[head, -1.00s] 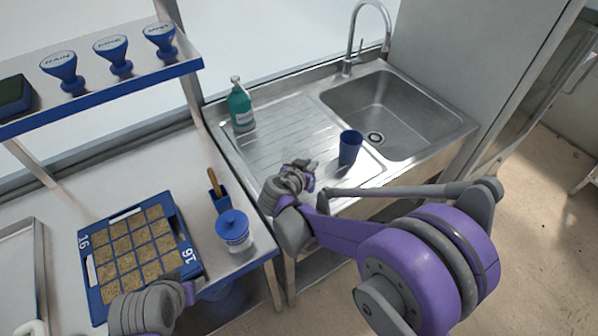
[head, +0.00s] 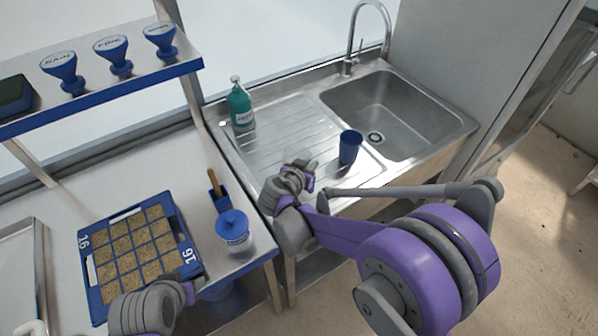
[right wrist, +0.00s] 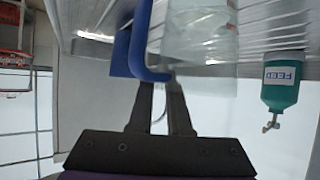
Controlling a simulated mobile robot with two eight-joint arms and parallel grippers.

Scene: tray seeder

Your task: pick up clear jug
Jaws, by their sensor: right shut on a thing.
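The clear jug (right wrist: 195,40) shows in the right wrist view as a see-through body with a blue handle (right wrist: 142,35). My right gripper (right wrist: 158,80) is shut on that handle. In the head view my right gripper (head: 308,172) is over the front of the sink's ribbed drainboard. There the jug is hard to make out, see-through and largely hidden by the gripper. I cannot tell whether the jug touches the drainboard. My left gripper (head: 192,290) is low at the left, by the front edge of the seed tray; its fingers are too unclear to read.
A blue cup (head: 350,148) stands just right of my right gripper. A green pump bottle (head: 240,108) stands behind on the drainboard; it also shows in the right wrist view (right wrist: 280,92). The sink basin (head: 400,112) is empty. A lidded tub (head: 233,236) and seed tray (head: 188,262) are left.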

